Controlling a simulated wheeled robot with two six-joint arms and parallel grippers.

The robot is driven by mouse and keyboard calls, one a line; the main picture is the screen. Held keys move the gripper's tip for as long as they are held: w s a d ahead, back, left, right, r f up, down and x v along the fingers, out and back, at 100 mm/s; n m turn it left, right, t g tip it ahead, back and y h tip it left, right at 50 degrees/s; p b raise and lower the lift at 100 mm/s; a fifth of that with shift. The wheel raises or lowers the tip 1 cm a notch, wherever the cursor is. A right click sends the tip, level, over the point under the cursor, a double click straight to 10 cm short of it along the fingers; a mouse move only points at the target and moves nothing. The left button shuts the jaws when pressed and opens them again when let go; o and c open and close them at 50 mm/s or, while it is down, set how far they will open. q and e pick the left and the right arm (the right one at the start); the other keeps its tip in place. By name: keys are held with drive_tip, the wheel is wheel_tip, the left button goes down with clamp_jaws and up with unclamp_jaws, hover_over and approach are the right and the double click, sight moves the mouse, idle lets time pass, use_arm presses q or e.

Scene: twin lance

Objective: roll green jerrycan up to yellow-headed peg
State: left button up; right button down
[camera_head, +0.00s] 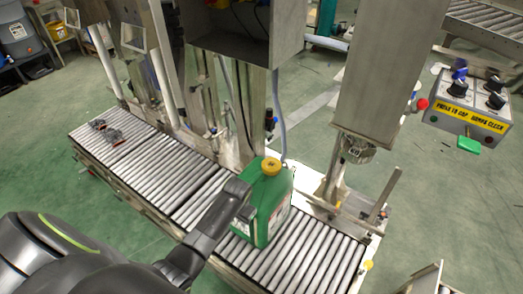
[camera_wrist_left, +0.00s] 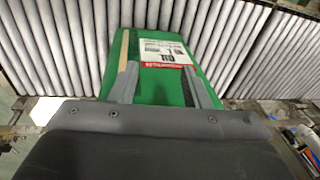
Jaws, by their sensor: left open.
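The green jerrycan (camera_head: 273,212) with a yellow cap (camera_head: 271,166) stands upright on the roller conveyor. My left gripper (camera_head: 243,201) is at its near left side, open. In the left wrist view the jerrycan (camera_wrist_left: 158,98), with its white and red label, fills the space ahead of the two spread fingers (camera_wrist_left: 162,78). I cannot tell whether they touch it. A small yellow head, likely the yellow-headed peg (camera_head: 368,265), shows at the conveyor's right end, apart from the jerrycan. My right gripper is not in view.
The roller conveyor (camera_head: 165,168) runs from upper left to lower right, with bare rollers (camera_head: 315,258) between the jerrycan and the yellow head. Steel machine columns (camera_head: 345,150) rise behind it. A control box (camera_head: 468,105) hangs at the right. Small dark parts (camera_head: 105,132) lie at the far left end.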

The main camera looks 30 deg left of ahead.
use_arm(q)
drive_tip(key=w+r, duration=0.4)
drive_tip(key=r, duration=0.4)
wheel_tip(320, 180, up, 14)
hover_over(256, 177)
drive_tip(key=d, duration=0.3)
drive_tip(key=shift+m+g+y, duration=0.3)
drive_tip(key=shift+m+g, duration=0.1)
drive_tip(key=shift+g, duration=0.1)
drive_tip(key=a+f, duration=0.1)
drive_tip(key=f, duration=0.4)
drive_tip(key=a+f, duration=0.1)
drive_tip(key=f, duration=0.4)
drive_tip(key=a+f, duration=0.1)
drive_tip(key=f, duration=0.4)
drive_tip(key=shift+f+b, duration=0.35)
drive_tip(key=shift+b, duration=0.05)
drive_tip(key=shift+a+f, duration=0.1)
drive_tip(key=shift+f, duration=0.6)
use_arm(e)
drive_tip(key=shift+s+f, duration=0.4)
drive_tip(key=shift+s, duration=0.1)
use_arm(q)
drive_tip(key=c, duration=0.9)
clamp_jaws()
